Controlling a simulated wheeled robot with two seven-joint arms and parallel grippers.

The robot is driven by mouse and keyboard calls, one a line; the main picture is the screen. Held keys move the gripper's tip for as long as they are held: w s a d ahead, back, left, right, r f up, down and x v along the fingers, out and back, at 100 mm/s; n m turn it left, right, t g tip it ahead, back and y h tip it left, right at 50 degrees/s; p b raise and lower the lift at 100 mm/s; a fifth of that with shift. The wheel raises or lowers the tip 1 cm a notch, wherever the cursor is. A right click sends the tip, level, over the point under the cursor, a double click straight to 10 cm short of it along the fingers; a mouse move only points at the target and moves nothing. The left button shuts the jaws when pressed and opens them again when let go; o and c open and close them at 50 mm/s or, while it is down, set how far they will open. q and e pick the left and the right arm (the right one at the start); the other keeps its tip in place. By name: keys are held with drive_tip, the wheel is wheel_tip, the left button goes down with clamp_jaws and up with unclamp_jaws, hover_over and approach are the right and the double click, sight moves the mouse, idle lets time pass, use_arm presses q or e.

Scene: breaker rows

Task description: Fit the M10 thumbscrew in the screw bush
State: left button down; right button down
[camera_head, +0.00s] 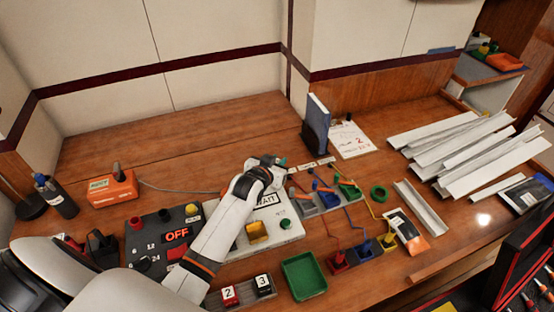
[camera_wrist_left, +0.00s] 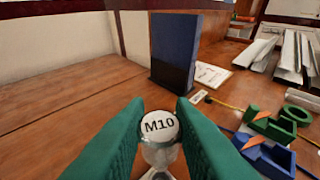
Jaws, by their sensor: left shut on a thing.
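The M10 thumbscrew (camera_wrist_left: 160,125) has a round pale head marked "M10" and a grey body below it. In the left wrist view it sits between the green fingers of my left gripper (camera_wrist_left: 160,128), which is shut on it. In the head view my left gripper (camera_head: 279,162) is over the back of the bench, behind the white panel, and its arm covers part of that panel. The thumbscrew is too small to make out there. I cannot pick out the screw bush for certain in either view. My right gripper is not in view.
A dark blue upright block (camera_wrist_left: 174,50) stands close beyond the fingers. Green holders (camera_wrist_left: 268,125) with wires lie to the right. The white panel (camera_head: 285,228), the black "OFF" box (camera_head: 153,240) and a green tray (camera_head: 303,276) crowd the front.

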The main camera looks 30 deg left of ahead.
use_arm(q)
drive_tip(key=shift+f+b, duration=1.05)
drive_tip(key=shift+f, duration=1)
drive_tip(key=shift+r+p, duration=0.1)
drive_tip(key=shift+p, duration=0.7)
drive_tip(key=shift+f+b, duration=0.95)
drive_tip(key=shift+f, duration=0.65)
drive_tip(key=c, duration=1.1)
unclamp_jaws()
drive_tip(key=shift+c, duration=0.2)
drive_tip(key=v, duration=1.2)
